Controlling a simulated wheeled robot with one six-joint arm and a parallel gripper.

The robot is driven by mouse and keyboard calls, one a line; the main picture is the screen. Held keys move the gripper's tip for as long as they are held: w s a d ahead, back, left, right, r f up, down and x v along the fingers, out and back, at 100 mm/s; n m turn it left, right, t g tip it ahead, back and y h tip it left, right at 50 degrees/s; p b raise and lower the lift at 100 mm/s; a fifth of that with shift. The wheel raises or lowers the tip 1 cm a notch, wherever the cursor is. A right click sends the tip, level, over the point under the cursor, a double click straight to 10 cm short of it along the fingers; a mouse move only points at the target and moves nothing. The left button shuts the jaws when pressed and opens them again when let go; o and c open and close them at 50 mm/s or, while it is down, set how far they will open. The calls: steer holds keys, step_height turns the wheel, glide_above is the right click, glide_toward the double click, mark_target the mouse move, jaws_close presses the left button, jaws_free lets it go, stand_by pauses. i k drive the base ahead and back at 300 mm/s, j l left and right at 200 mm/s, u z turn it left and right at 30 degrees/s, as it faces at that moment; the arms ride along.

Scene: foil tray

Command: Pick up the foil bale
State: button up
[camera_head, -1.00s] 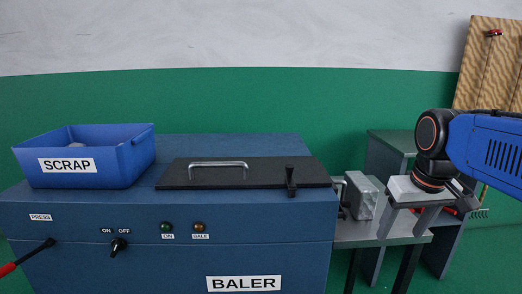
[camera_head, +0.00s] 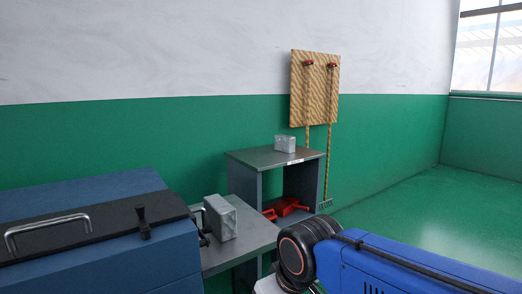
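A silver foil bale (camera_head: 220,218), a blocky upright shape, stands on the low grey table (camera_head: 262,232) at the right end of the blue baler. A second, similar silver block (camera_head: 285,143) sits on a farther grey table (camera_head: 250,157) against the green wall. My gripper (camera_head: 270,286) is at the bottom edge, in front of and to the right of the near bale, and apart from it in the picture. Only a pale part of its body shows beside my dark wrist. Its fingertips are cut off or hidden.
The blue baler (camera_head: 95,245) with its black lid and handle (camera_head: 48,228) fills the lower left. Red items (camera_head: 287,206) lie low under the far table. Green floor (camera_head: 420,215) is open at the right.

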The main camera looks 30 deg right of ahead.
mark_target(285, 142)
steer(key=l, duration=0.35)
steer(key=i+l, duration=0.1)
steer(key=l, duration=0.35)
steer(key=i+l, duration=0.1)
steer(key=l, duration=0.85)
steer(key=i, duration=0.05)
